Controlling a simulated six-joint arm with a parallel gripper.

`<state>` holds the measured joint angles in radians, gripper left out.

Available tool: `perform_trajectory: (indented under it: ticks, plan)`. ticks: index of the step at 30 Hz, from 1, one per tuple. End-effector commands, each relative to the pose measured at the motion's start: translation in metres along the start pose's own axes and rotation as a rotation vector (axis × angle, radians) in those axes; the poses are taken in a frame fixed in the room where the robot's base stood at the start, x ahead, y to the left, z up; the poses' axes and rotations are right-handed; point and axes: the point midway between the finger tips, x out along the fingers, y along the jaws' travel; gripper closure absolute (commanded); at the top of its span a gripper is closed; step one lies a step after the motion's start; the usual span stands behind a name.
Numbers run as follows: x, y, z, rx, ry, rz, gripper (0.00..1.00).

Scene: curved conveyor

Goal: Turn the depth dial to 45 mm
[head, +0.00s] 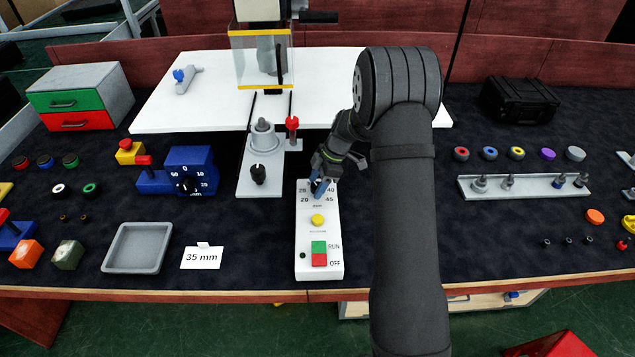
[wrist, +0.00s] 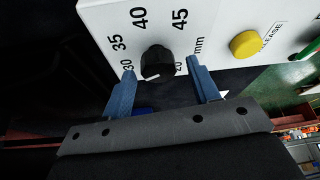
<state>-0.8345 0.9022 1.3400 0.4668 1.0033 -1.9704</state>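The depth dial is a black knob (wrist: 157,62) on a white control box (head: 307,230), with printed marks including 35, 40, 45 and "mm" around it. In the head view my gripper (head: 319,187) is over the box's upper end and hides the knob. In the wrist view my gripper (wrist: 163,88) is open, its two blue fingers on either side of the knob with visible gaps. Whether the fingertips reach down beside the knob or stay above it is unclear. I cannot make out where the dial points.
The box also has a yellow button (head: 317,220) and a green-and-red RUN/OFF switch (head: 319,253). A card reading "35 mm" (head: 202,257) lies left. A blue block with another dial (head: 190,172) stands farther left. A drill-press-like machine (head: 262,55) stands behind.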

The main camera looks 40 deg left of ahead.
Motion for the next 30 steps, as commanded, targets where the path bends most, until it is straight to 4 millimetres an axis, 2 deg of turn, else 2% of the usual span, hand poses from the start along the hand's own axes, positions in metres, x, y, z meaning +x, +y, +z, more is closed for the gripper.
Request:
perform_trajectory:
  ticks: [1, 6, 7, 19, 30]
  plan:
    - [-0.0002, 0.0001, 0.0000, 0.000, 0.000, 0.000, 0.53]
    - [-0.0004, 0.0001, -0.0001, 0.000, 0.000, 0.000, 0.86]
    - [-0.0004, 0.0001, 0.0000, 0.000, 0.000, 0.000, 0.90]
    - [-0.0011, -0.0001, -0.0003, 0.067, 0.001, 0.029, 0.89]
    - [-0.0010, -0.0015, -0.0005, 0.336, 0.000, 0.140, 0.89]
